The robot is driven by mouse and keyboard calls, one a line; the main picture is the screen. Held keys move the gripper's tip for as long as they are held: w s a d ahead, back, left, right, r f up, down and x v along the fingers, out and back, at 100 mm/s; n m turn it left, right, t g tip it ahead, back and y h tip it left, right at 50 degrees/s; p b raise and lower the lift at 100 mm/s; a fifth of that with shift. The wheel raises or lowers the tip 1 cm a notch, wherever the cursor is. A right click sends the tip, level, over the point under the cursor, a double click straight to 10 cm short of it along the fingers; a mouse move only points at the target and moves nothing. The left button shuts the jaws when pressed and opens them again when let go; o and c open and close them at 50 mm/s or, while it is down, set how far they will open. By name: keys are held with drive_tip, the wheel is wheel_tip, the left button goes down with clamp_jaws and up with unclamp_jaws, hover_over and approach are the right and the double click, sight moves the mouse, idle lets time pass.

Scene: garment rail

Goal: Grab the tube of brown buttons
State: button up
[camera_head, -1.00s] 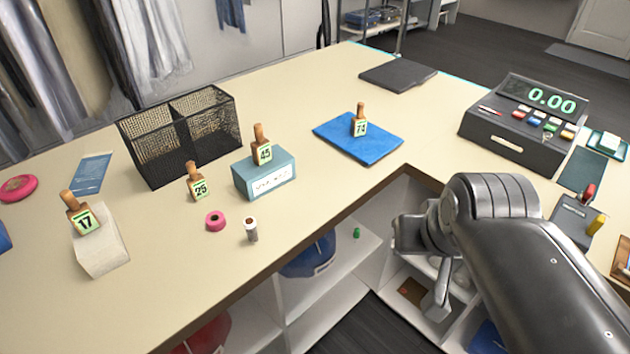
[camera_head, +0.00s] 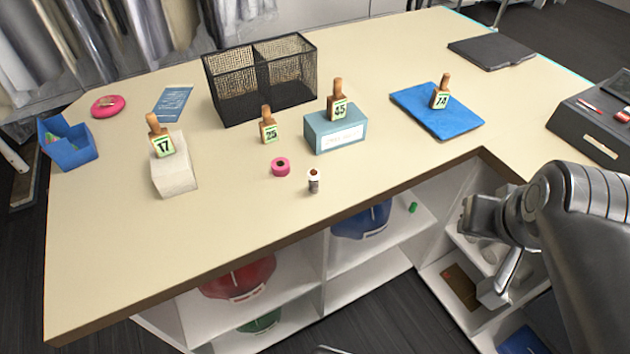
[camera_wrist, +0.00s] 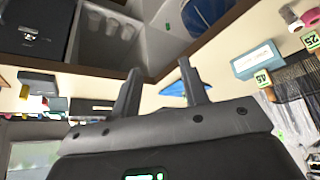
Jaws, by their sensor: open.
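My gripper (camera_head: 480,254) is open and empty, low at the right beyond the counter's front edge, beside the open shelves and well apart from the tube. In the wrist view, its two fingers (camera_wrist: 160,88) show spread with nothing between them. A small pale cylinder there (camera_wrist: 290,14), near the top right, may be the tube.
Behind the tube stand a teal box (camera_head: 336,134), numbered stamp 25 (camera_head: 268,130) and a black mesh basket (camera_head: 262,80). A pale block (camera_head: 174,172) is further left. A blue mat (camera_head: 437,111) lies right. The counter's front edge separates my gripper from the tube; counter around the tube's front is clear.

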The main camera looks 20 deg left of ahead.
drive_tip(key=shift+o, duration=1.2)
